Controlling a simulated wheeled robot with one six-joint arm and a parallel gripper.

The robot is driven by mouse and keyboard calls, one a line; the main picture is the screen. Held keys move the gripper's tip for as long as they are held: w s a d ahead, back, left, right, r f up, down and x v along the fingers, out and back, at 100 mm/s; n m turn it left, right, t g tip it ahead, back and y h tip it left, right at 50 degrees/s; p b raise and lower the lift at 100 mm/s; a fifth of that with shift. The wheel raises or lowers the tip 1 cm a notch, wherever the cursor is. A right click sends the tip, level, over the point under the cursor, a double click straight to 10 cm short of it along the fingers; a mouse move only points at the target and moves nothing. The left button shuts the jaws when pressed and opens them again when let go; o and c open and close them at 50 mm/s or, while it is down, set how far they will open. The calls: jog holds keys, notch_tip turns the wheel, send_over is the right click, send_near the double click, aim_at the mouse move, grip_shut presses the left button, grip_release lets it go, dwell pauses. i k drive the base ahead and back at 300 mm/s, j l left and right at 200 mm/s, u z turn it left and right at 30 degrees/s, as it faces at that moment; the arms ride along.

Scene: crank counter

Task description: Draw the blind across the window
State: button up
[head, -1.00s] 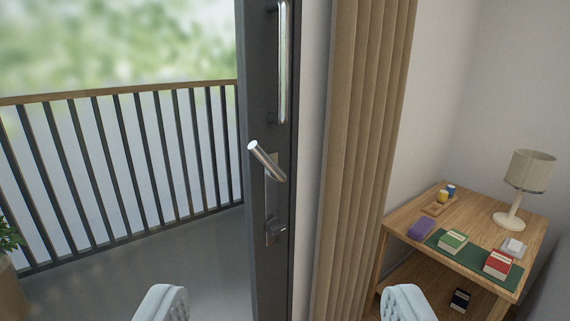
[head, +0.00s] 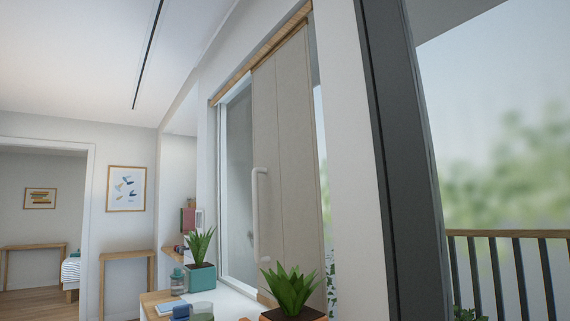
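The blind is a beige panel (head: 288,165) hanging from a wooden rail (head: 262,52). It has a pale upright bar handle (head: 256,215) near its left edge. The panel covers much of the window opening. A strip of window (head: 238,175) shows bare to its left, and a narrow bright strip shows to its right. The lower right of the panel is partly hidden by a plant. My gripper is not in view.
A potted plant (head: 290,290) stands in front of the panel, and another in a teal pot (head: 201,275) is to its left. A bottle (head: 178,282) is nearby. A dark door frame (head: 405,160) and balcony railing (head: 510,236) are at right. A doorway is far left.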

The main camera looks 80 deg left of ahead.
aim_at(287, 226)
jog(key=u, duration=2.25)
